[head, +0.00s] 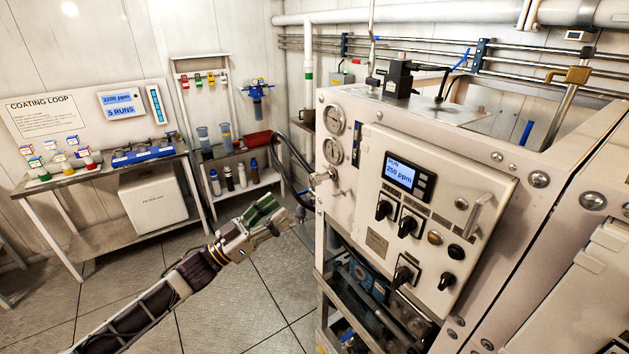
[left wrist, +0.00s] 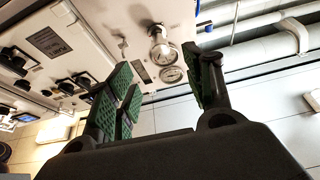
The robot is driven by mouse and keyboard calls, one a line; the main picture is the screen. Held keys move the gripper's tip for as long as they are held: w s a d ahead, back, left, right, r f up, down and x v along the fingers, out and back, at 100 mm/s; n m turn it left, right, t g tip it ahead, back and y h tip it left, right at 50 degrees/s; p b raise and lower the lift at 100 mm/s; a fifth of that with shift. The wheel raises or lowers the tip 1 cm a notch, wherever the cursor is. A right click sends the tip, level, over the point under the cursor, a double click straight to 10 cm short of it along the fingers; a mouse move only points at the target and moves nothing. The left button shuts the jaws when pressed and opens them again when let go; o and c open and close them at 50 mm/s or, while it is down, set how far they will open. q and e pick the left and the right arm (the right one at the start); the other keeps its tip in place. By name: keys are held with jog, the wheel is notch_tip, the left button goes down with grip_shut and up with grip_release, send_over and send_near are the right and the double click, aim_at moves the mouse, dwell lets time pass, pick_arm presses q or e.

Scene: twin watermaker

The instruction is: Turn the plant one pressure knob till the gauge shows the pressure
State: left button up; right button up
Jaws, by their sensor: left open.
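The white plant cabinet (head: 360,200) stands at the right in the head view. Two round pressure gauges, upper (head: 335,119) and lower (head: 333,150), sit on its left edge. A metallic knob (head: 324,177) projects just below them. In the left wrist view, which looks upside down, the knob (left wrist: 157,32) shows beside the gauges (left wrist: 171,74). My left gripper (head: 274,213) is open and empty, to the left of the knob and lower, apart from it. Its green-padded fingers (left wrist: 160,88) are spread in the left wrist view. The needles are too small to read. My right gripper is out of view.
The cabinet panel has a display (head: 400,175) reading 250 ppm and several black knobs. A dark hose (head: 292,160) curves left of the metallic knob. A coating loop bench (head: 95,180) and a bottle shelf (head: 245,187) stand behind. The floor (head: 225,300) around my left arm is clear.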

aim_at(311, 181)
pick_arm(q)
jog(key=shift+p+x, duration=1.4)
jog(key=shift+x, duration=5.1)
jog(key=shift+f, duration=0.1)
jog(key=c, duration=1)
jog(key=shift+m+g, duration=0.3)
jog(key=shift+m, duration=0.1)
jog(key=m+g+h+b, duration=0.1)
jog(key=m+g, duration=0.1)
jog(key=m, duration=0.2)
jog(key=shift+w, duration=0.1)
jog(key=shift+m+g, duration=0.6)
jog(key=shift+m, duration=0.8)
jog(key=shift+m+g, duration=0.6)
jog(key=shift+m, duration=0.8)
